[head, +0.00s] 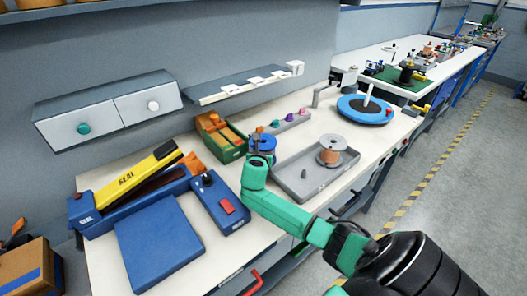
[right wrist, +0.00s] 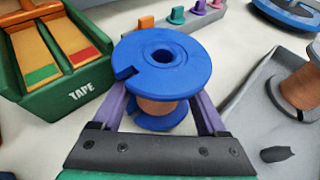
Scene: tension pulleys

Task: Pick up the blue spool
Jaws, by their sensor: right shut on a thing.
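The blue spool (right wrist: 178,58) has blue flanges and a copper-coloured winding around its middle. In the right wrist view it stands upright between the two purple fingers of my right gripper (right wrist: 163,112), which is shut on it. In the head view the blue spool (head: 262,144) shows behind my right gripper (head: 261,158), between the green tape box and the grey tray. The gripper hides part of it there. I cannot tell whether the spool's base touches the table. My left gripper is not in view.
The green tape box (head: 221,138) is close on the left. The grey tray (head: 290,190) with a copper-wound spool (head: 331,150) is close on the right. A rack of coloured pegs (head: 289,120) is behind. A blue turntable (head: 366,112) stands farther right.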

